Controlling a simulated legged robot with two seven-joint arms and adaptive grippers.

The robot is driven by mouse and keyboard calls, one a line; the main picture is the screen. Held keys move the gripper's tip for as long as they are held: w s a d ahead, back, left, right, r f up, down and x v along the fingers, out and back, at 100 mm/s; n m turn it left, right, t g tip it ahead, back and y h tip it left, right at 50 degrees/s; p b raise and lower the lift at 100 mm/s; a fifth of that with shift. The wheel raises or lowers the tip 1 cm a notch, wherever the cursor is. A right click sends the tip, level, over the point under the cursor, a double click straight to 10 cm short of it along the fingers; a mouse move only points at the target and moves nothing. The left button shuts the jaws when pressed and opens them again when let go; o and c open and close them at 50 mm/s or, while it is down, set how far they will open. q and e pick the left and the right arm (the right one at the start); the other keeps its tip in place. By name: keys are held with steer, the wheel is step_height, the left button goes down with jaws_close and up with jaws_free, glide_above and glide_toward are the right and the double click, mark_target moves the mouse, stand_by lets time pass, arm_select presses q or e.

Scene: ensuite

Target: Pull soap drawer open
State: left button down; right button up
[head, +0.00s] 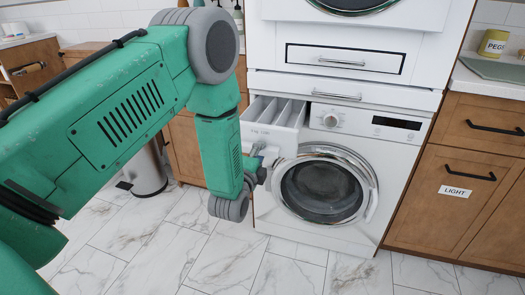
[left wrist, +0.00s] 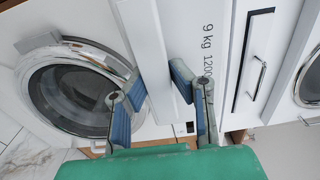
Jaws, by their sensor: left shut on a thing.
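The soap drawer (head: 278,110) is a white drawer at the upper left of the white washing machine (head: 335,215). It stands out from the machine, and its open compartments show from above. My left gripper (head: 262,160) is at the front of the drawer, below its top edge. In the left wrist view the two blue-padded fingers of my left gripper (left wrist: 158,88) stand on either side of the white drawer front (left wrist: 152,45) and are shut on it. My right gripper is not in view.
The round washer door (head: 325,190) is closed, just below and right of the drawer. A second machine (head: 350,30) is stacked above. Wooden cabinets with black handles (head: 470,175) stand at the right. A metal bin (head: 148,172) stands left on the marble floor.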

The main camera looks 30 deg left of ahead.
arm_select(q)
steer(key=c, duration=1.5)
jaws_free()
steer(key=shift+s+a+f+g, duration=0.3)
steer(key=shift+a+f, duration=0.2)
steer(key=shift+a, duration=0.05)
steer(key=shift+o, duration=0.3)
steer(key=shift+w+a+f, duration=0.1)
steer(key=shift+a, duration=0.05)
steer(key=shift+w+a, duration=0.1)
steer(key=v, duration=1.2)
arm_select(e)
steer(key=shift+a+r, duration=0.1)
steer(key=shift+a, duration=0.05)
arm_select(q)
steer(key=shift+f, duration=0.1)
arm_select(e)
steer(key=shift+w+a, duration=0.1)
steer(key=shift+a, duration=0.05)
